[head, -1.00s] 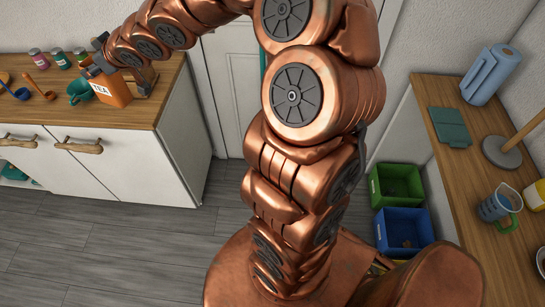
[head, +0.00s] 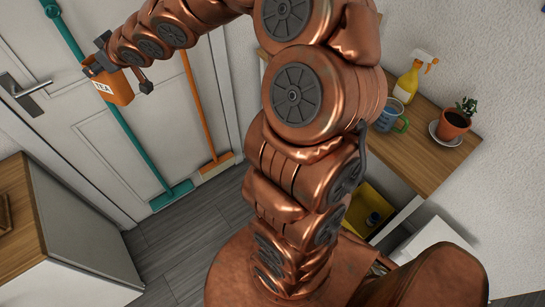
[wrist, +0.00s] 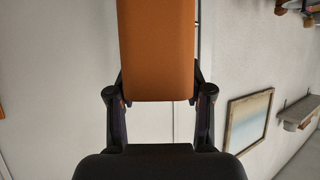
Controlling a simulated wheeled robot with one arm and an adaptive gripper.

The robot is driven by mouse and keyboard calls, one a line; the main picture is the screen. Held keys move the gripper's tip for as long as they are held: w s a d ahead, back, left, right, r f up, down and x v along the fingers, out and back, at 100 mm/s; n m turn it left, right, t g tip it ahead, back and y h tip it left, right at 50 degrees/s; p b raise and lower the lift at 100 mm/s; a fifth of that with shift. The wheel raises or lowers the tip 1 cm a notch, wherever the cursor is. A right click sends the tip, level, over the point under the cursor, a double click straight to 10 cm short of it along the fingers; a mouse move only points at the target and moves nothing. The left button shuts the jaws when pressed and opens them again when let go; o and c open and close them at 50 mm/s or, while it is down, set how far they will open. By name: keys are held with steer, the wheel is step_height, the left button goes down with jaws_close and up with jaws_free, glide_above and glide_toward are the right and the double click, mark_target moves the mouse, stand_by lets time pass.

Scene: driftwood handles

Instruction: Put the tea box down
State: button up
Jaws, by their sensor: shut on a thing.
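The tea box (head: 112,88) is orange with a white label reading "TEA". In the head view it is at the upper left, held up in the air in front of the white door. My gripper (head: 93,70) is shut on it; the fingers are partly hidden there. In the wrist view the orange box (wrist: 158,50) stands between the two dark fingers of my gripper (wrist: 158,90), which touch its sides. No surface shows directly under the box.
A wooden counter (head: 18,225) is at the lower left. A teal broom (head: 110,105) and an orange broom (head: 199,110) lean by the door (head: 60,120). A right-hand counter (head: 425,145) holds a spray bottle (head: 408,85), a mug (head: 391,115) and a potted plant (head: 455,122).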

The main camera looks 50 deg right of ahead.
steer(key=w+d+f+m+h+b, duration=0.2)
steer(key=d+f+m+h+b, duration=0.1)
steer(key=d+f+b, duration=0.7)
steer(key=w+d+f+m+h+b, duration=0.25)
steer(key=d+f+b, duration=0.45)
steer(key=d+f, duration=0.6)
steer(key=w+d+f+m+h+b, duration=0.2)
steer(key=d+f+m+h+b, duration=0.2)
steer(key=d+f+b, duration=0.75)
steer(key=s+d+f+m+g+h+b, duration=0.25)
steer(key=s+d+f+b, duration=0.2)
steer(key=d+f, duration=0.55)
steer(key=s+d+f+m+g+h+b, duration=0.25)
steer(key=s+d+f+b, duration=0.35)
steer(key=f, duration=0.9)
steer(key=s+d+f+m+g+b, duration=0.3)
steer(key=s+d+f+b, duration=0.2)
steer(key=s+f, duration=0.55)
steer(key=s+d+f+m+g+b, duration=0.3)
steer(key=s+d+f+b, duration=0.3)
steer(key=s+f, duration=0.45)
steer(key=s+d+f+m+g+b, duration=0.4)
steer(key=s+d+f+b, duration=0.1)
steer(key=s+f, duration=0.6)
step_height(320, 180, down, 10)
steer(key=w+b, duration=0.1)
steer(key=b, duration=0.3)
steer(key=shift+d+f+h, duration=0.15)
steer(key=shift+d+h, duration=0.05)
steer(key=shift+h, duration=0.25)
